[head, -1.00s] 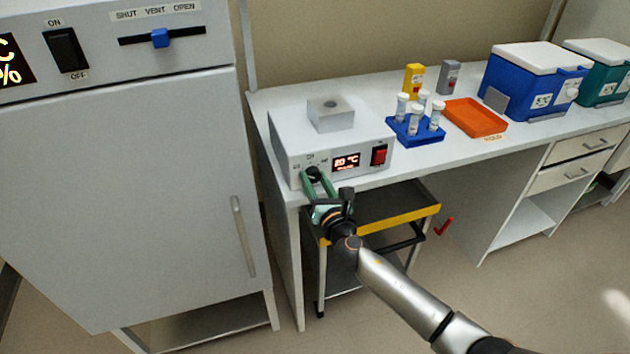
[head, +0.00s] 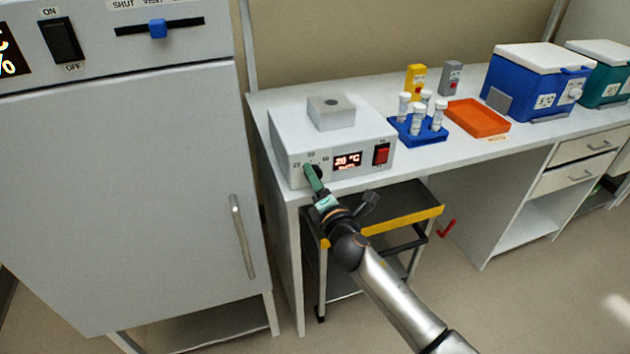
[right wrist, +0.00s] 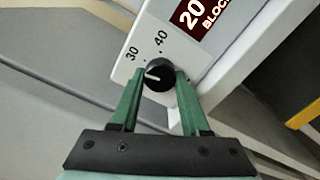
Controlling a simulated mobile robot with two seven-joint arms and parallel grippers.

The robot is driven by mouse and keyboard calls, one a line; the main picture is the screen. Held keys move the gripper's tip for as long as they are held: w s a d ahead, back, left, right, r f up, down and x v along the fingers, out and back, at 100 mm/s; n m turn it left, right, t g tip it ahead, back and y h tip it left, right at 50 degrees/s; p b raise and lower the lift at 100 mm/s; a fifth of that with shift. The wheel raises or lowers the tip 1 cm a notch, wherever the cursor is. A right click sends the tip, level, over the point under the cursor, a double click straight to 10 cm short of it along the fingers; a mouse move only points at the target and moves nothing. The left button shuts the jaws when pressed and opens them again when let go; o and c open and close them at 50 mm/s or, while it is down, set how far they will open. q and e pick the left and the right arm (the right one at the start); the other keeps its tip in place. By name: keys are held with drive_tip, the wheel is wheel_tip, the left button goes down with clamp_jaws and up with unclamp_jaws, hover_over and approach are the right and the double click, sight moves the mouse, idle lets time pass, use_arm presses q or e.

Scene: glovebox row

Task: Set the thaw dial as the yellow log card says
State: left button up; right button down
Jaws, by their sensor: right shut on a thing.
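The thaw dial is a black knob (right wrist: 160,76) on the front of a white block heater (head: 350,125). In the right wrist view, its white pointer mark aims left, toward the side of the printed 30; 40 is printed further round. The heater's display (head: 347,160) reads 20 °C. My right gripper (head: 314,178) is shut on the dial, with its green fingers on either side of the knob, also seen in the right wrist view (right wrist: 160,88). In the head view the fingers hide most of the dial. I cannot make out a yellow log card. My left gripper is out of view.
A red switch (head: 381,154) sits right of the display. A blue tube rack (head: 420,135), an orange tray (head: 480,118) and a blue cooler (head: 535,80) stand along the bench. A cart (head: 400,205) is under the bench; a tall grey cabinet (head: 120,190) stands left.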

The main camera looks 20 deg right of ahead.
drive_tip(key=shift+m, duration=1)
drive_tip(key=shift+c, duration=1.9)
unclamp_jaws()
drive_tip(key=shift+s, duration=0.1)
drive_tip(key=s, duration=1.2)
drive_tip(key=shift+s+d, duration=0.2)
